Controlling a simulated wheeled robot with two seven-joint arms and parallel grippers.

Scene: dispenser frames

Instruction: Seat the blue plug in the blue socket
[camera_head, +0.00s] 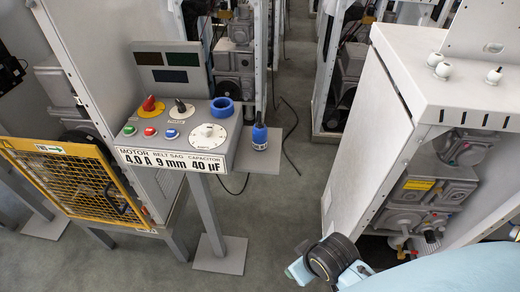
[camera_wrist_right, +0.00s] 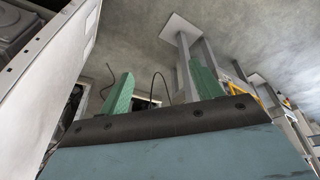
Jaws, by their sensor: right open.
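The blue plug (camera_head: 259,136) stands upright on the small grey shelf at the right side of the control panel. It has a blue body with a dark top and a pale label. The blue socket (camera_head: 222,107) is a thick blue ring at the panel's back right, and its opening looks empty. My right gripper (camera_head: 299,270) is low at the bottom centre, in front of and below the plug, well apart from it. In the right wrist view its two green fingers (camera_wrist_right: 160,88) stand apart with nothing between them. My left gripper is not in view.
The control panel (camera_head: 150,125) carries a red knob, a black knob, a white dial and several coloured buttons. A yellow mesh guard (camera_head: 80,180) stands at the left. A white machine cabinet (camera_head: 370,130) stands at the right. Grey floor is open between panel and cabinet.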

